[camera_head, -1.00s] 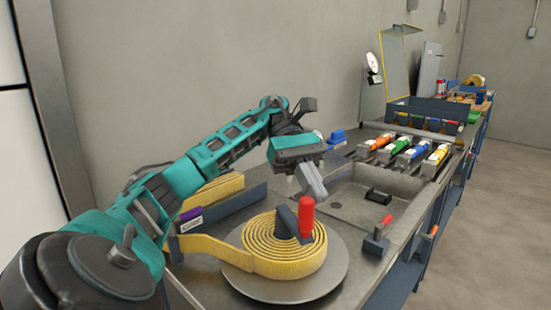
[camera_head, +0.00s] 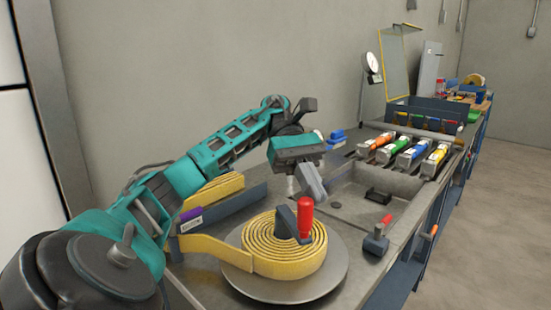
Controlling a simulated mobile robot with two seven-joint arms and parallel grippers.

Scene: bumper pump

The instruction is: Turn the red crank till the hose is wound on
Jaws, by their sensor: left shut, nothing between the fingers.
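The red crank handle (camera_head: 305,217) stands upright on a dark crank arm (camera_head: 287,221) at the middle of the reel. The yellow hose (camera_head: 285,261) lies in a flat coil on the round grey plate (camera_head: 315,287). Its tail runs left from the coil to a dark guide (camera_head: 228,203), with more yellow hose (camera_head: 213,190) behind it. My left gripper (camera_head: 315,190) is shut and empty. It points down just behind the red handle in this view; whether it touches the handle I cannot tell. My right gripper is not in view.
A sunken sink (camera_head: 350,208) lies right of the reel. A small block with a red lever (camera_head: 376,240) stands at the bench's front edge. Several coloured nozzles (camera_head: 410,152) sit in a rack farther back. The floor to the right is clear.

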